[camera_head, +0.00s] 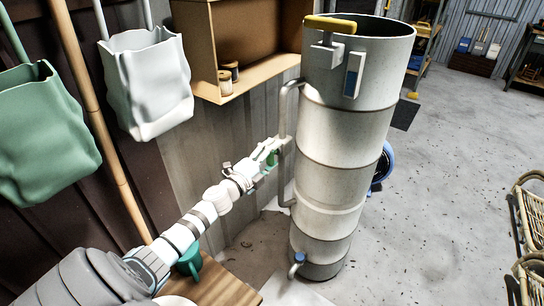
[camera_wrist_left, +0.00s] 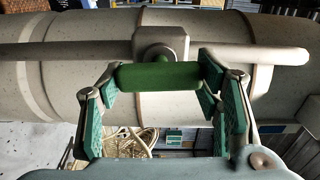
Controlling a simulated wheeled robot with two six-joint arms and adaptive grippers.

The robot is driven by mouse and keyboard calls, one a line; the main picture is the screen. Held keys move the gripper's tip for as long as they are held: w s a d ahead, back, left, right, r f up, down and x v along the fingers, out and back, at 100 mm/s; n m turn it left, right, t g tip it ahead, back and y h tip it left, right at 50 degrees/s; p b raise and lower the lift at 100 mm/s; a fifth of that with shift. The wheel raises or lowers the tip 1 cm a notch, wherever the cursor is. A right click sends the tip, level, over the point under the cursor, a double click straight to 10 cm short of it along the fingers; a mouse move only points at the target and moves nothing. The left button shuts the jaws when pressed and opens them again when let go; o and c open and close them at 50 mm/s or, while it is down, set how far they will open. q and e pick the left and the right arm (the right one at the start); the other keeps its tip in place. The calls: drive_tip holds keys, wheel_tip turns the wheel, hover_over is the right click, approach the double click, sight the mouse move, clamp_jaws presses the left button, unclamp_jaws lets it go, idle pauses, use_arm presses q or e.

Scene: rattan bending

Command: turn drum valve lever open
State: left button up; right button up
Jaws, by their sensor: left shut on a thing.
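The tall pale metal drum (camera_head: 335,135) stands upright at the middle right of the head view and fills the back of the left wrist view (camera_wrist_left: 85,65). A thin pipe (camera_head: 284,105) runs down its left side. In the left wrist view, a valve body (camera_wrist_left: 160,42) sits on this pipe, with a green lever handle (camera_wrist_left: 160,77) in front. My left gripper (camera_head: 277,147) reaches the pipe from the left. Its green-padded fingers, also in the left wrist view (camera_wrist_left: 160,88), are shut on the lever handle, one at each end. My right gripper is not in view.
A yellow-handled fitting (camera_head: 330,25) sits on the drum's rim, and a blue-handled tap (camera_head: 298,259) near its foot. White (camera_head: 147,80) and green (camera_head: 45,140) bags hang at left. Floor to the right is largely clear.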

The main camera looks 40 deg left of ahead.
use_arm(q)
drive_tip(key=shift+w+a+r, duration=0.1)
drive_tip(key=shift+w+r, duration=0.25)
drive_tip(key=shift+r, duration=0.2)
drive_tip(key=o, duration=1.1)
drive_tip(key=shift+c, duration=0.2)
drive_tip(key=shift+o, duration=0.5)
drive_tip(key=shift+s, duration=0.25)
drive_tip(key=shift+f, duration=0.15)
